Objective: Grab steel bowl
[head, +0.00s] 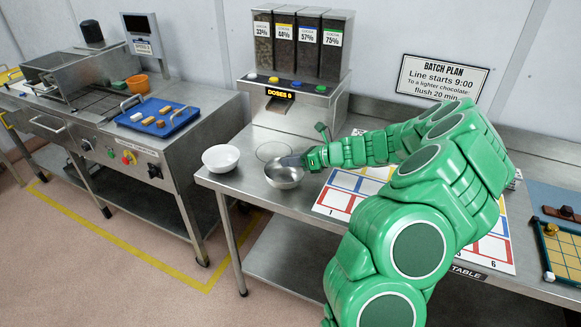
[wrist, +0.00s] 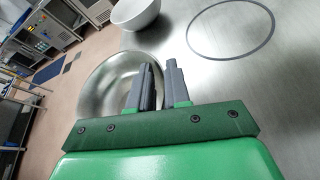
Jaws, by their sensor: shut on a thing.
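The steel bowl (head: 284,176) is on the left part of the steel table in the head view, near its front edge. It also shows in the wrist view (wrist: 101,83), just beyond and left of the fingers. My gripper (head: 297,161) reaches in from the right and is shut on the bowl's rim. In the wrist view the two grey fingers of my gripper (wrist: 160,82) are on either side of the bowl's right-hand wall. The bowl looks upright. I cannot tell whether its base touches the table.
A white bowl (head: 221,158) stands just left of the steel bowl. A dark ring (head: 259,147) is marked on the table (head: 240,187) behind it. A hopper dispenser (head: 299,60) stands at the back. A coloured, numbered sheet (head: 337,197) lies to the right, partly behind my arm.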

